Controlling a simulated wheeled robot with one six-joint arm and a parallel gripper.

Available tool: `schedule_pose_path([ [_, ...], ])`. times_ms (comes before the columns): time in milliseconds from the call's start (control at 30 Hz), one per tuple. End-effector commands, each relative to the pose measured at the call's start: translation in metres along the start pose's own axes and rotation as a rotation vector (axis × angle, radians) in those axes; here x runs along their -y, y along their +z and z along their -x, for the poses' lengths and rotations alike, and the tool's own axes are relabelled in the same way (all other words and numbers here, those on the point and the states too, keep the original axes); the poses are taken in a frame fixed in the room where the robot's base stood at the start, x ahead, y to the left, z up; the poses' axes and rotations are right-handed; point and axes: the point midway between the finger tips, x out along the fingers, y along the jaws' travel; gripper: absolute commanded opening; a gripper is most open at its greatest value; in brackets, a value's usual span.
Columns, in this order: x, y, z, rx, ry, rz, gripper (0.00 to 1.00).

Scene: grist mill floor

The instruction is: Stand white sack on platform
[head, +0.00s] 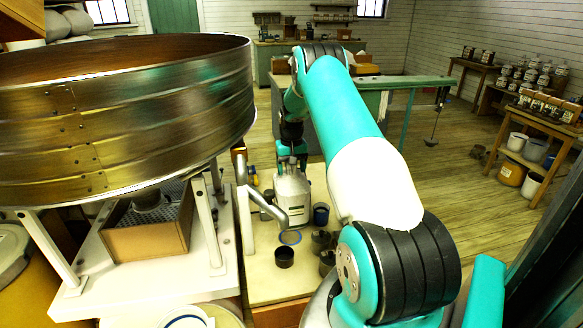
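A pale whitish-grey object with a narrow neck (292,188), which looks like the white sack, is upright over the cream-topped bench behind a bent grey metal pipe. My gripper (291,164) points down at its neck, with the dark fingers at or around it. The fingers are too small to tell whether they grip it. Whether its base touches the bench is hidden. A white platform (205,287) stands at the left under a big round sieve; I cannot tell if this is the task's platform.
The large metal sieve drum (130,110) fills the left. Pale sacks (66,24) lie at the far left. Shelves with jars (530,75) stand at right; the floor between is open.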

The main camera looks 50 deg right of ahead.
Motion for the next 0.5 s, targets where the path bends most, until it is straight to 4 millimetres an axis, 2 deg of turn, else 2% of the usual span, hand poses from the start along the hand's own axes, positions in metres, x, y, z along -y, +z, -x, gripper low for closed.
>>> schedule_pose_path([
  [333,0.000,0.000,0.007,-0.001,0.000,0.000,0.69],
  [500,0.000,-0.001,0.035,-0.005,0.000,0.000,0.69],
])
